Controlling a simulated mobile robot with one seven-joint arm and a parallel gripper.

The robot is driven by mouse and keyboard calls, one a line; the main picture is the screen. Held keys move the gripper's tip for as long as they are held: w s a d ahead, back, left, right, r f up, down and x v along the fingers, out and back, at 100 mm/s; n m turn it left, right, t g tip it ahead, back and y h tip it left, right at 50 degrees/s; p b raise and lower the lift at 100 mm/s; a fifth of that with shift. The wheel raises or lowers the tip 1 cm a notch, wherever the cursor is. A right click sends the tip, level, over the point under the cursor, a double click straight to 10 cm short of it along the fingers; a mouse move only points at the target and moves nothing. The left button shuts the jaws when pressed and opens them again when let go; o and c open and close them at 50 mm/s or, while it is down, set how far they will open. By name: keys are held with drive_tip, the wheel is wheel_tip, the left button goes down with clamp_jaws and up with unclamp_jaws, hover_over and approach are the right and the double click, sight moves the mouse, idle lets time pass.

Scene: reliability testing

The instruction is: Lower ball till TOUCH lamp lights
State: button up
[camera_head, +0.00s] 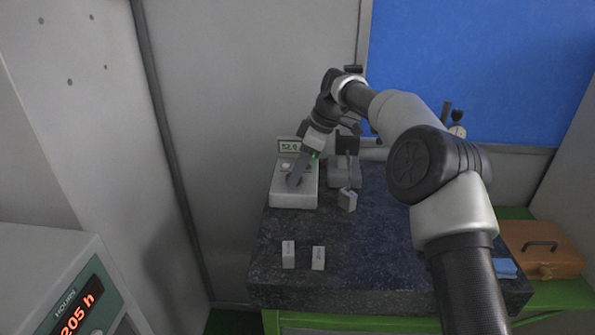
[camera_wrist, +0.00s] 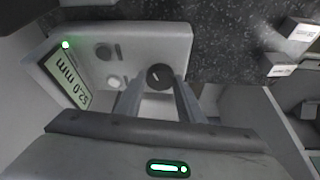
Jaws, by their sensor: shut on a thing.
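A pale control box (camera_head: 293,200) stands on the dark stone table at the back left; its casing also shows in the wrist view (camera_wrist: 150,35). Its display (camera_wrist: 66,80) reads 52.0 mm, and a small green lamp (camera_wrist: 65,44) beside it is lit; I cannot read a TOUCH label. A dark round knob (camera_wrist: 159,76) with a white mark is on the box. My gripper (camera_head: 293,184), pointing down at the box, is shut on the knob, its fingers (camera_wrist: 158,92) on either side. No ball can be made out. A grey stand (camera_head: 344,172) is right of the box.
A light block (camera_head: 347,200) is in front of the stand. Two small pale blocks (camera_head: 288,254) (camera_head: 318,258) stand near the table's front left. An orange case (camera_head: 543,249) and a blue item (camera_head: 505,268) are at right. The table's front middle is clear.

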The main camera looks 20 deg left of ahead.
idle(0.4)
drive_tip(key=o, duration=1.1)
drive_tip(key=shift+c, duration=0.2)
drive_tip(key=v, duration=1.2)
drive_tip(key=shift+a, duration=0.1)
